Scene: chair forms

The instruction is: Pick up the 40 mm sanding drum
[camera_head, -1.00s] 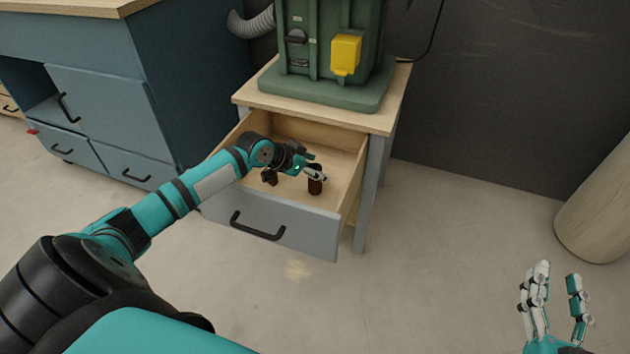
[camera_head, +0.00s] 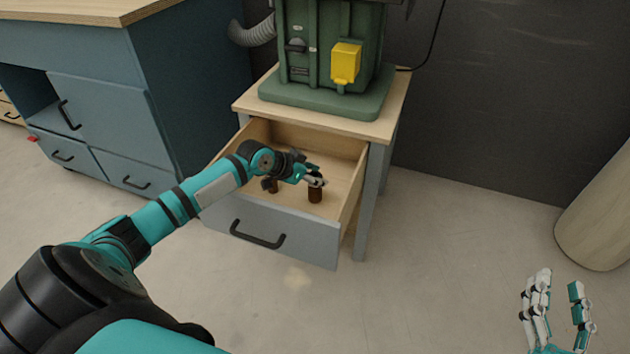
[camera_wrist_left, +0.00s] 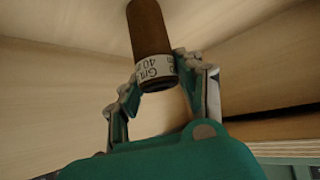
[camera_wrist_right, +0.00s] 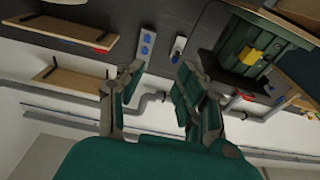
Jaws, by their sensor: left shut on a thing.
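The 40 mm sanding drum (camera_head: 315,194) is a brown cylinder standing in the open drawer. In the left wrist view the drum (camera_wrist_left: 151,28) has a white label band reading "Grit" and "40" at its near end. My left gripper (camera_head: 315,179) is shut on the drum's upper end, with one finger on each side of the label (camera_wrist_left: 157,69). The gripper covers the drum's top in the head view. My right gripper (camera_head: 560,284) is open and empty at the lower right, and its spread fingers show in the right wrist view (camera_wrist_right: 158,80).
A second dark cylinder (camera_head: 272,187) stands left of the drum, partly behind my left gripper. The drawer front (camera_head: 300,236) and side walls surround both. A green machine (camera_head: 330,100) stands on the cabinet top above.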

